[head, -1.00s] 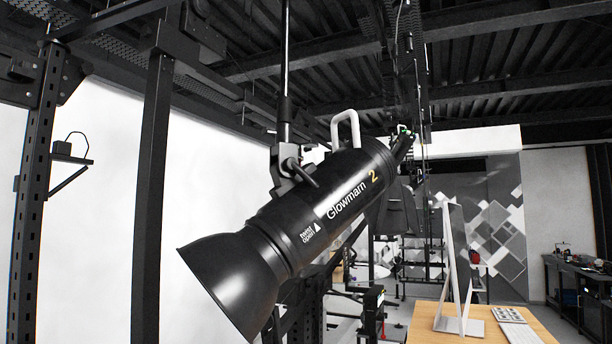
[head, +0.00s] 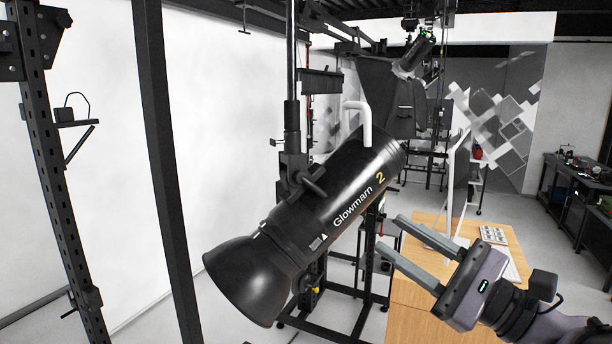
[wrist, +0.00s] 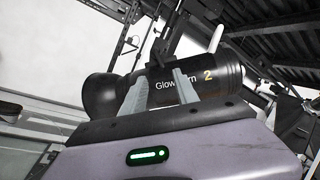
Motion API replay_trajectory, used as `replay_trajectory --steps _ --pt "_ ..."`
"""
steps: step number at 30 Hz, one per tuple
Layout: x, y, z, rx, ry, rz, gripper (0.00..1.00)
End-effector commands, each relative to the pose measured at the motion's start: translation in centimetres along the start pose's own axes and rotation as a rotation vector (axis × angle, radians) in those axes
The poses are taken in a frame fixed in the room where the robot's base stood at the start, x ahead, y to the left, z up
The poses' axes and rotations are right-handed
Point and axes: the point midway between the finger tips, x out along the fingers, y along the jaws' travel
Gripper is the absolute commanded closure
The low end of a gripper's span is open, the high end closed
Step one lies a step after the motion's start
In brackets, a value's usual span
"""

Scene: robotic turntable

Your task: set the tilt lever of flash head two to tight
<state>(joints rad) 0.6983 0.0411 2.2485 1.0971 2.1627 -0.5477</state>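Flash head two (head: 335,205), a black cylinder marked "Glowmarn 2", hangs from a vertical pole with its flared reflector (head: 250,280) pointing down and left. A white handle (head: 360,118) is on its top. The tilt lever (head: 308,183) is a dark lever at the mounting bracket on the side of the head; its exact setting cannot be told. My gripper (head: 388,237) is open and empty, to the right of and below the head, apart from it. In the wrist view the flash head (wrist: 195,85) lies beyond my open fingers, which cover part of its lettering.
A wooden desk (head: 430,285) with a monitor (head: 452,195) and keyboard stands behind and below my gripper. Dark upright posts (head: 165,170) stand at the left. Another lamp head (head: 412,55) hangs behind. The space between my gripper and the lever is partly taken by the flash head's body.

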Motion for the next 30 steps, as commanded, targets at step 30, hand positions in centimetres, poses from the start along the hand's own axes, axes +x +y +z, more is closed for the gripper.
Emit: replay_trajectory --steps 30 --pt "15.1 0.3 0.0 0.002 0.002 0.006 0.74"
